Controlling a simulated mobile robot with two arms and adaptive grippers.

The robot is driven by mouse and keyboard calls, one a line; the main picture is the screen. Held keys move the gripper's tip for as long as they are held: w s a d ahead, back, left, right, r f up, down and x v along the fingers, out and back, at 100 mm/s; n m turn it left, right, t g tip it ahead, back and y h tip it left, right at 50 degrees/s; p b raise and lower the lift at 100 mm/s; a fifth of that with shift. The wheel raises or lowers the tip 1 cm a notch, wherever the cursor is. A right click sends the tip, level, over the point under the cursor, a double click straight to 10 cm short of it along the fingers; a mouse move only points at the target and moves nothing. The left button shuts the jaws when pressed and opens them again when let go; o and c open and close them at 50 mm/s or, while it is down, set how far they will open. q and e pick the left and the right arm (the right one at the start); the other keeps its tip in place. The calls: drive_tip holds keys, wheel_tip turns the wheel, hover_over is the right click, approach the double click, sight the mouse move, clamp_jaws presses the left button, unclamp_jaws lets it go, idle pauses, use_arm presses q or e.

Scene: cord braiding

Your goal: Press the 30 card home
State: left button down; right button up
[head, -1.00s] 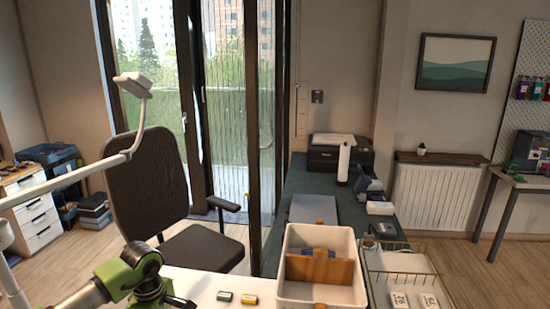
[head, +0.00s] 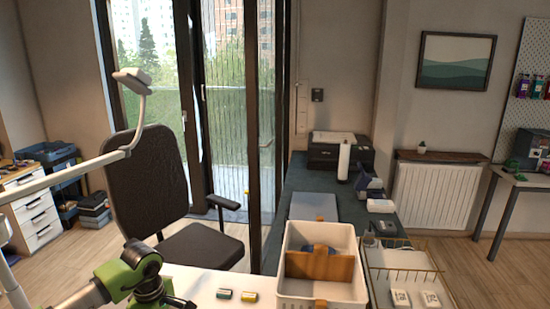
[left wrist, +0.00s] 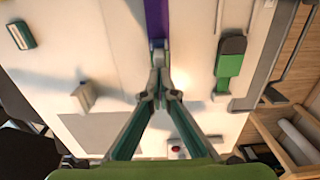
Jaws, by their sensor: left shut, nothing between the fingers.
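My left gripper (left wrist: 158,97) is shut and empty, its fingertips together in the left wrist view. The fingertips are at the near end of a purple strip (left wrist: 157,20) on a pale surface; I cannot tell whether they touch it. No number 30 is readable, so I cannot tell which thing is the 30 card. In the head view two white pieces with dark markings, one at the left (head: 400,299) and one at the right (head: 431,299), lie near the wire basket; their markings are too small to read surely. My right gripper is not in view.
In the head view, a white bin (head: 288,290) and a wire basket (head: 440,272) stand right of my left arm.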

use_arm(q)
wheel_tip(320, 180, up, 8)
drive_tip(key=p, duration=0.4)
idle(0.4)
